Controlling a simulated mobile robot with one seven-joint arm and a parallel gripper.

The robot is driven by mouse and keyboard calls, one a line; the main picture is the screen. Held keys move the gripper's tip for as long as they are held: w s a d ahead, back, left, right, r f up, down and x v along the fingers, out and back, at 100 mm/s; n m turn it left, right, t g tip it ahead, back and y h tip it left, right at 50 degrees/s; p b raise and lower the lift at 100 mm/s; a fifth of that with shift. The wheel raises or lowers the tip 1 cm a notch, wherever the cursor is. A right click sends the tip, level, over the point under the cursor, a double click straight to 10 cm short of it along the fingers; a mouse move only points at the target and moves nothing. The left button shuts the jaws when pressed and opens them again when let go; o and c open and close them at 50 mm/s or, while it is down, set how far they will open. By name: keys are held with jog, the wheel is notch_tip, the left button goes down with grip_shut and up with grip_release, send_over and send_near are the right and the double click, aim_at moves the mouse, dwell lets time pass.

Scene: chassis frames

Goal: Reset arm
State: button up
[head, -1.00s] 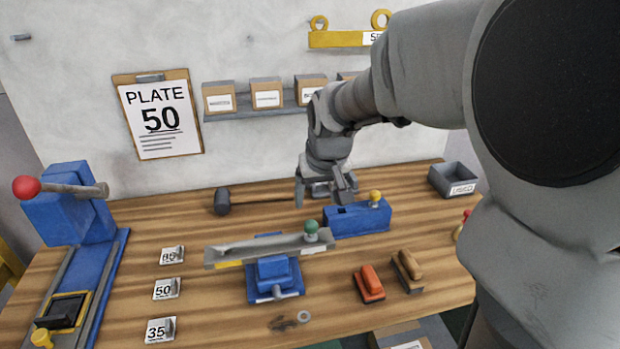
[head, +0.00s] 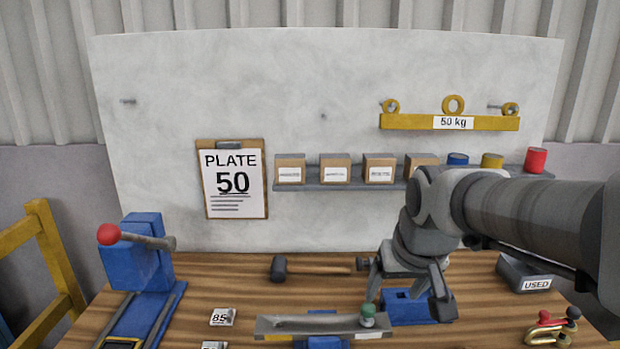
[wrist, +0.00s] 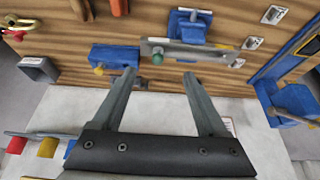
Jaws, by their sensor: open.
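My gripper (head: 411,291) is open and empty in the head view, with its fingers pointing down over the blue block (head: 400,309) at the back of the bench. My arm reaches in from the right edge. In the wrist view my gripper (wrist: 157,76) has its two fingers spread with nothing between them. Beyond the fingertips lie a grey bar with a green knob (wrist: 190,50) and the blue block with a yellow knob (wrist: 113,56). The grey bar also shows at the bottom of the head view (head: 300,325).
A black-headed mallet (head: 279,268) lies at the back of the bench. A blue press with a red ball handle (head: 140,262) stands at left. A grey USED bin (head: 520,277) and shackles (head: 550,328) are at right. A shelf (head: 330,185) holds several boxes. A yellow 50 kg beam (head: 400,122) hangs above.

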jog(key=s, duration=1.3)
jog(key=shift+f+t, duration=0.15)
jog(key=shift+t, duration=0.15)
jog(key=shift+d, duration=0.15)
